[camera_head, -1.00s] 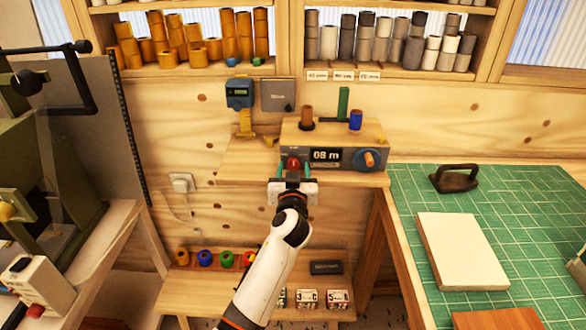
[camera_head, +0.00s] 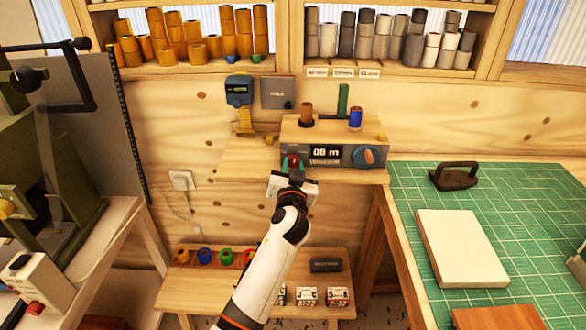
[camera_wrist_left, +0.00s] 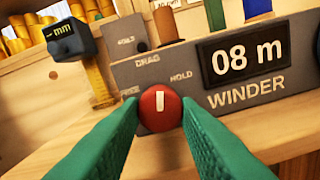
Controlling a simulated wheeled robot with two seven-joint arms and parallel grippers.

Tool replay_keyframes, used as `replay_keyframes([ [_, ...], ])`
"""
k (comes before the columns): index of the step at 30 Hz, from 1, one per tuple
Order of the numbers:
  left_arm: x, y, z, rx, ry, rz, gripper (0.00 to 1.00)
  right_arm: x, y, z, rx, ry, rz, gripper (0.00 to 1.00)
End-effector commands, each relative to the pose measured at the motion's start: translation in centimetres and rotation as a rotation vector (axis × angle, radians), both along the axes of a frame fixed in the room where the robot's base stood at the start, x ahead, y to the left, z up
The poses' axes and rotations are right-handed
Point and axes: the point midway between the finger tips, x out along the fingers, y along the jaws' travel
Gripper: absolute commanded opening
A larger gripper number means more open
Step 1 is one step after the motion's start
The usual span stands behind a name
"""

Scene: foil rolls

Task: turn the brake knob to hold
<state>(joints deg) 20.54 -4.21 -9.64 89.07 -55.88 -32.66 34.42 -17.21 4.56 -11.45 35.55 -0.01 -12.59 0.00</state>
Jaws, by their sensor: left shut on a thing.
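The brake knob (camera_head: 293,160) is a small red knob at the lower left of the grey winder panel (camera_head: 330,165). In the left wrist view the knob (camera_wrist_left: 160,108) has a white mark pointing up, close to the DRAG label and slightly to its right. The HOLD label (camera_wrist_left: 181,76) is to the upper right of the knob; a label at the left is partly readable. My left gripper (camera_head: 292,166) is shut on the knob, with a green finger (camera_wrist_left: 160,118) on each side. My right gripper is not in view.
A green cutting mat (camera_head: 520,210) is at the right; a lower shelf (camera_head: 190,295) holds coloured rolls.

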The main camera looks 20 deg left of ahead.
Motion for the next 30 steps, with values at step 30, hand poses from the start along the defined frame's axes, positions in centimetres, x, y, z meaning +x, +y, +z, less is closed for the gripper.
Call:
replay_keyframes([
  [30, 0.0, 0.2, 0.3, 0.72, 0.204, 0.003, 0.07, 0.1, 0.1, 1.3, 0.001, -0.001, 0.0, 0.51],
])
